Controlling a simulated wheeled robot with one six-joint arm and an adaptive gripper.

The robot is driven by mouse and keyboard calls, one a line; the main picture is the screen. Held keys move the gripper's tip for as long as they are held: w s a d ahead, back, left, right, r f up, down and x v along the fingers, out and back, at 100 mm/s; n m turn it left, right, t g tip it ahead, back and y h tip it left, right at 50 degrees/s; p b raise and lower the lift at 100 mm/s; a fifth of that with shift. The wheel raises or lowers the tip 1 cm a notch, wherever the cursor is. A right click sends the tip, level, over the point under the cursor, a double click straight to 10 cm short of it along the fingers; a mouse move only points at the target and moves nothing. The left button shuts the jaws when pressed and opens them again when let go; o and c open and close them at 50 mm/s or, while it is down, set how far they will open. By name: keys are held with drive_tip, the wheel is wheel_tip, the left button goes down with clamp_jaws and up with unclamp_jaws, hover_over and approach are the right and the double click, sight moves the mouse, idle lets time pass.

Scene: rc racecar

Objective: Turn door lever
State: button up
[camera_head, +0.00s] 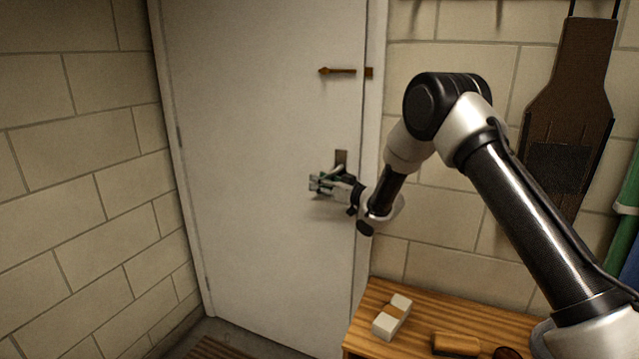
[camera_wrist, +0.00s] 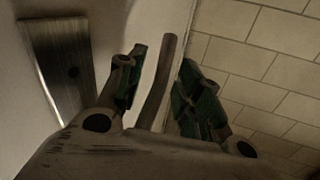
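The white door (camera_head: 262,110) stands closed in its frame in the head view. Its metal handle plate (camera_head: 341,159) shows just above my gripper (camera_head: 317,183), which largely hides the lever there. In the wrist view the plate (camera_wrist: 60,65) is at the left, and the brown bar-like lever (camera_wrist: 158,80) shows between the two green-padded fingers of my gripper (camera_wrist: 163,58). The fingers are apart, with a visible gap between the lever and the right finger.
An orange-brown latch bar (camera_head: 343,71) sits higher on the door. A wooden bench (camera_head: 372,308) at lower right holds a white-and-tan block (camera_head: 392,317) and a brown block (camera_head: 456,343). Block walls stand on both sides. A dark brown board (camera_head: 570,105) hangs at right.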

drive_tip(key=shift+w+a, duration=0.2)
drive_tip(key=shift+a, duration=0.2)
clamp_jaws()
